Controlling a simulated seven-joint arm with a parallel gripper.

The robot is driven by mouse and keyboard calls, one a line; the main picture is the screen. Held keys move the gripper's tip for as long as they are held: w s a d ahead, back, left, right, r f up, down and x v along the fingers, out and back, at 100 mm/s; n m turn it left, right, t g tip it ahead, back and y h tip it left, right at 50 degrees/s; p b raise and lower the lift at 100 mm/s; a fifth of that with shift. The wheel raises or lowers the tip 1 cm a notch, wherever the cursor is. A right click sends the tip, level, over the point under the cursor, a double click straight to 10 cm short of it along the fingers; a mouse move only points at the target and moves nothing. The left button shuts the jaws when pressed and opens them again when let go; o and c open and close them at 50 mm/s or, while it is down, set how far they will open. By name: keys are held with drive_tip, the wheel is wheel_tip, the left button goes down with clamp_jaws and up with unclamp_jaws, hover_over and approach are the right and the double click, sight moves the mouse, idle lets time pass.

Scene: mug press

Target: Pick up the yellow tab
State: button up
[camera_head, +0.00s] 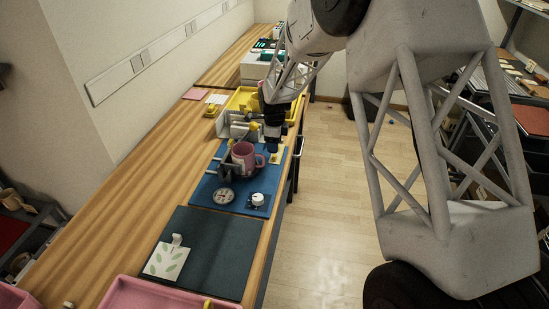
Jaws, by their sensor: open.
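My gripper (273,146) points down over the right edge of the blue mat, just right of and behind the pink mug. It is open, and I see nothing held between its fingers. A tiny pale-yellow spot shows just below the fingertips, too small to identify for sure as the yellow tab. Another small yellow piece (254,126) sits behind the mug, left of my gripper. The pink mug (243,154) stands upright at the dark press (232,172) on the blue mat (207,189), its handle toward the right.
A round dial (223,196) and a white-topped knob (257,199) are at the mat's front. A yellow tray (236,101) lies behind. In front are a dark mat (208,252), a leaf-patterned card (166,260) and a pink tray (150,294). The bench's left side is clear.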

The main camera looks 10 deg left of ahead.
sight(274, 155)
drive_tip(key=shift+f, duration=2.6)
drive_tip(key=c, duration=0.8)
